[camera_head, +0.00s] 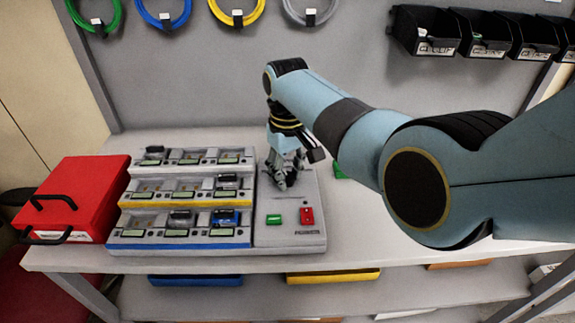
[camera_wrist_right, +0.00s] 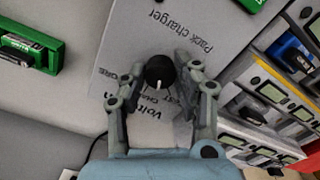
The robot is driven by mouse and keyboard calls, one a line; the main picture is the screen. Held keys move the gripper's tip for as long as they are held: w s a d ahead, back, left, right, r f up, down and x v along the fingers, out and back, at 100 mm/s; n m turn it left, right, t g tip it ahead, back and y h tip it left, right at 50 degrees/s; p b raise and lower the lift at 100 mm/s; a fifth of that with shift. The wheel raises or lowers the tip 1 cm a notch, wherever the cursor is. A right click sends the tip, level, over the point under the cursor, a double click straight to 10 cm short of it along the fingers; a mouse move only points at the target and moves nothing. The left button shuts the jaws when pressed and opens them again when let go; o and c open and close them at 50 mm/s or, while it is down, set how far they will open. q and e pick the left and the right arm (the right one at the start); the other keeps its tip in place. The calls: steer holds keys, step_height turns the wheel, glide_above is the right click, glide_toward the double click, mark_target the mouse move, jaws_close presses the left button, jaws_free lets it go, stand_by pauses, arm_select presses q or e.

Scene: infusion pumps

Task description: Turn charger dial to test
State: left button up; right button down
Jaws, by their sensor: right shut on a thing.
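The charger (camera_head: 290,238) is the grey unit at the right end of the battery racks on the bench. My right gripper (camera_head: 285,184) reaches down onto its upper part and hides the dial in the head view. In the right wrist view, the black round dial (camera_wrist_right: 160,71) sits between the two fingers of my right gripper (camera_wrist_right: 160,68), which is shut on it. The dial's white pointer mark points toward the bottom of that view. Printed words surround the dial, partly covered by the fingers; "Pack charger" reads clearly. My left gripper is not in view.
Tiered battery racks (camera_head: 182,246) stand directly left of the charger. A red case (camera_head: 72,195) lies at the bench's left end. Black bins (camera_head: 425,33) hang on the back wall. The bench's front right is clear.

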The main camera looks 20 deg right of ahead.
mark_target(287, 176)
steer(key=n+p, duration=0.2)
steer(key=n, duration=0.2)
steer(key=shift+n, duration=0.3)
steer(key=shift+w, duration=0.1)
stand_by(0.4)
steer(key=c, duration=1)
jaws_free()
step_height(287, 176, up, 12)
